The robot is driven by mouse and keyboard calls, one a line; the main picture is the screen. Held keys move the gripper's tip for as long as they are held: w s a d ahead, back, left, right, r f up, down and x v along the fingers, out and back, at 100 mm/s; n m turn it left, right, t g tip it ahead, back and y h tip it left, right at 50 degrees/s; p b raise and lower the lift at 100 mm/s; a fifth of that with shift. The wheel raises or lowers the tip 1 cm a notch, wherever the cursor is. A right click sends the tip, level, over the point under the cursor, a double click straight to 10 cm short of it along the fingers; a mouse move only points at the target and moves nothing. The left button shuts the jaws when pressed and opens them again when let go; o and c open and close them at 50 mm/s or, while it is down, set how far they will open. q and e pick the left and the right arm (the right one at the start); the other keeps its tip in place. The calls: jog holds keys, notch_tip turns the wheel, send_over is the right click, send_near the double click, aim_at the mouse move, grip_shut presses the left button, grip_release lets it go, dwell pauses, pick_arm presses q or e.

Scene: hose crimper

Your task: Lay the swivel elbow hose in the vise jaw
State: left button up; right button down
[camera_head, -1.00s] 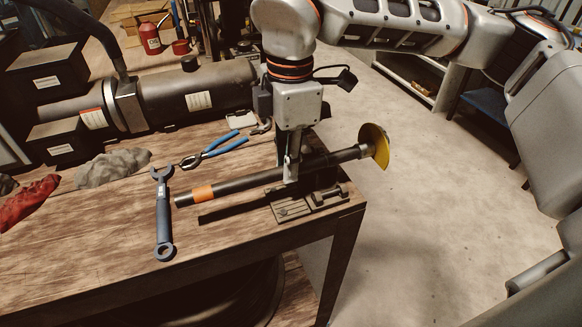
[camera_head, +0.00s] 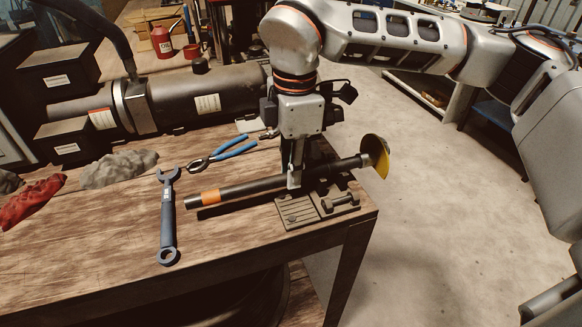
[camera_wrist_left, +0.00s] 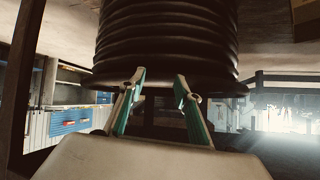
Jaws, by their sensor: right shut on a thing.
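The swivel elbow hose (camera_head: 243,189) is a long dark bar with an orange band near its left end and a yellow disc at its right end. My right gripper (camera_head: 294,180) points down and is shut on the hose near its middle. The vise jaw (camera_head: 301,213) is a dark grey block at the bench's right corner. The hose runs across over the vise jaw, close to it; I cannot tell whether they touch. In the left wrist view, my left gripper (camera_wrist_left: 157,100) has its fingers apart, with nothing visible between the tips.
A wrench (camera_head: 168,215) and blue-handled pliers (camera_head: 222,154) lie on the wooden bench (camera_head: 110,240). A grey rag (camera_head: 118,168), a red rag (camera_head: 32,201) and a large dark cylinder (camera_head: 180,98) are farther left and back. In the left wrist view, a dark ribbed coil (camera_wrist_left: 170,40) stands close beyond the fingers.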

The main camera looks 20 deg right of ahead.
jog(key=shift+f, duration=0.15)
dwell(0.5)
jog(key=c, duration=1.8)
grip_release()
jog(key=shift+c, duration=0.2)
